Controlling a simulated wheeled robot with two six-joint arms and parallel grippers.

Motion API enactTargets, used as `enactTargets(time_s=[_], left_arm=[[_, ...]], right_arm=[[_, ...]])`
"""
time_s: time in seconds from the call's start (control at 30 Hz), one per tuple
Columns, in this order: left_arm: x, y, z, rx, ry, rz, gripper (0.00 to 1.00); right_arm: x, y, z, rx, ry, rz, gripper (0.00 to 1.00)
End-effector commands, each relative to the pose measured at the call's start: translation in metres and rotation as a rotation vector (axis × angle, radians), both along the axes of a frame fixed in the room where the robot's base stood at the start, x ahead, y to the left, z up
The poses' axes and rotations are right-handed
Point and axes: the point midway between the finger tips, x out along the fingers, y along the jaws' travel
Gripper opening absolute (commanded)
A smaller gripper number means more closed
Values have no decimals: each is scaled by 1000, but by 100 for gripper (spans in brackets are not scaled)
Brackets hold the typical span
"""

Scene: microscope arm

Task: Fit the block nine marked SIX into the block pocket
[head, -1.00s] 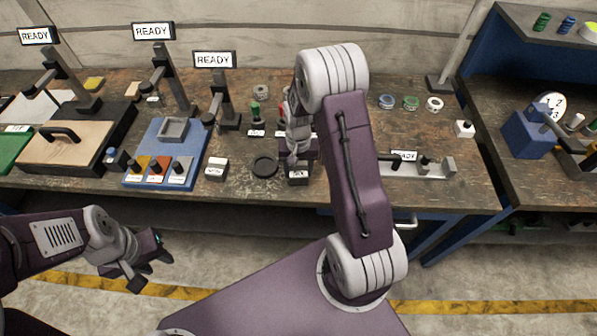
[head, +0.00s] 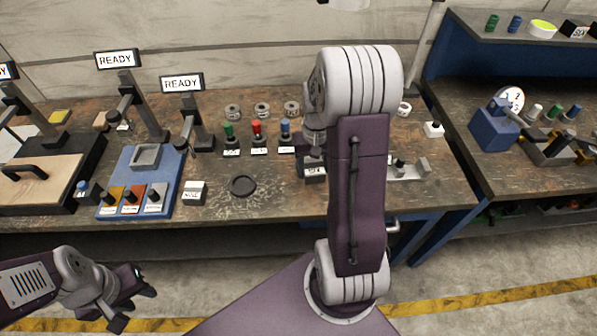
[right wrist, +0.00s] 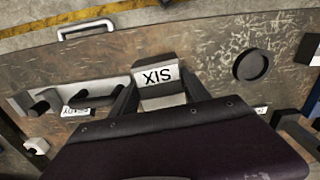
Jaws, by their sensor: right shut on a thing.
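The block marked SIX (right wrist: 158,77) is dark with a white label and sits between the two fingers of my right gripper (right wrist: 160,98) in the right wrist view. In the head view the right gripper (head: 315,158) is over the bench, right of the black ring, with the block (head: 314,171) under it, partly hidden by my arm. The gap under the block cannot be judged. A square grey pocket (head: 146,156) stands on a blue base at the left. My left gripper (head: 133,298) is open and empty in front of the bench.
A white-labelled block (head: 195,191) sits right of the blue base. A black ring (head: 243,187) lies on the bench. Green, red and blue knobs (head: 257,132) stand behind. A grey slotted fixture (head: 408,171) is at the right. READY signs (head: 181,83) stand on posts at the left.

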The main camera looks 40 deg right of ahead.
Motion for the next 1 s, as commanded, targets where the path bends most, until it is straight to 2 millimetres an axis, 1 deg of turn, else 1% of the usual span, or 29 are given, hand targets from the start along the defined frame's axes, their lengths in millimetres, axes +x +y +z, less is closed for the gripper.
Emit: enactTargets(time_s=[0.1,0.23,0.5,0.6,0.67,0.77,0.87,1.0], left_arm=[[0,0,0,0,0,0,36],[0,0,0,0,0,0,36],[0,0,0,0,0,0,36],[0,0,0,0,0,0,36],[0,0,0,0,0,0,36],[0,0,0,0,0,0,36],[0,0,0,0,0,0,36],[0,0,0,0,0,0,36]], right_arm=[[-3,-6,5,-2,-4,-1,0],[-4,-7,6,-1,-3,0,0],[-4,-7,6,-1,-3,2,0],[-1,-1,6,-1,-3,19,0],[2,5,6,-1,-3,42,0],[9,24,4,-1,-3,102,0],[14,50,-1,0,-1,183,0],[18,94,-10,0,-1,313,0]])
